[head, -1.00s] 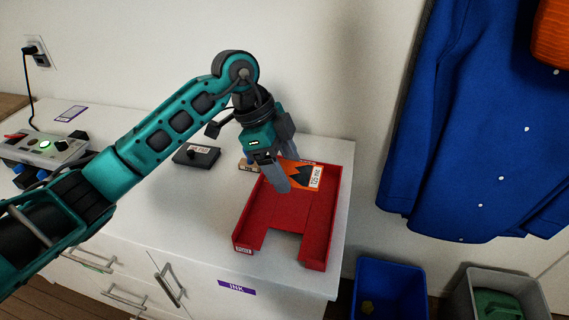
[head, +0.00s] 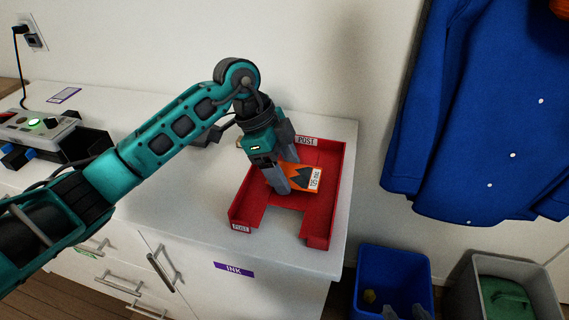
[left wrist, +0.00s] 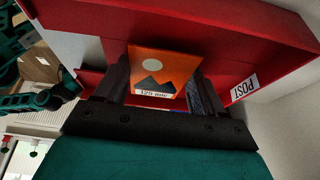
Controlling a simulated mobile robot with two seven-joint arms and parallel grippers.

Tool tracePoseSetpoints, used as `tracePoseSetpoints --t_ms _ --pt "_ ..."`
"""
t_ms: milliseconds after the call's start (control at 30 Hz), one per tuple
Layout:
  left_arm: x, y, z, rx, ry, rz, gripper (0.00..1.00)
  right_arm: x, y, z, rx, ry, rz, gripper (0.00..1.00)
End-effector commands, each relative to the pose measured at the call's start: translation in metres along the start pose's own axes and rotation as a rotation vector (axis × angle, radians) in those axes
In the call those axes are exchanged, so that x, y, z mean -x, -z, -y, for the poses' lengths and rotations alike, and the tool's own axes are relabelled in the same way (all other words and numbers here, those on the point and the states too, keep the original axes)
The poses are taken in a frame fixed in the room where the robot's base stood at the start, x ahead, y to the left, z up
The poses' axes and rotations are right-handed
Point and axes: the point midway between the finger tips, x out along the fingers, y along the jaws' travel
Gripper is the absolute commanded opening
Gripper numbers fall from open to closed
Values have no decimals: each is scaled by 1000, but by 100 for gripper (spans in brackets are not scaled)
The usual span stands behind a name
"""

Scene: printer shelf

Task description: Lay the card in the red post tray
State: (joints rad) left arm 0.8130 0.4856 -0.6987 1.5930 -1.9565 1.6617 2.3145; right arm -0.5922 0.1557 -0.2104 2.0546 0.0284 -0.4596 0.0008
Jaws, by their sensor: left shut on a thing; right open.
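The orange card (head: 302,176) has dark mountain shapes and a white label. My left gripper (head: 284,173) is shut on it, and the card also shows between the fingers in the left wrist view (left wrist: 160,68). The red post tray (head: 338,185) sits on the white cabinet top, with POST labels and a notch in its front. The card is within the tray's outline, towards its back; I cannot tell whether it touches the floor. The tray's red wall fills much of the left wrist view (left wrist: 225,18). My right gripper (head: 405,312) shows only its grey tips at the bottom edge, open and empty.
A device with a green light (head: 45,124) stands at the left of the white cabinet top (head: 185,222). A dark object behind the arm is mostly hidden. A blue bin (head: 392,262) and a grey bin (head: 540,290) stand on the floor at right, below a blue coat (head: 480,120).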

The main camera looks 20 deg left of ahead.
Motion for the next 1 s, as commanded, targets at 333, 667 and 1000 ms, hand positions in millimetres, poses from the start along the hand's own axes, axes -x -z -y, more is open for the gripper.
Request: tracePoseSetpoints --t_ms 333,667,1000 --pt "-3 -2 -1 3 -5 5 81 0 1 1 -6 0 -3 50" --pt "-5 -3 -2 3 -10 7 99 0 -3 2 -12 0 6 50" --pt "-6 -3 -3 3 -12 9 99 0 -5 2 -12 -1 10 50"
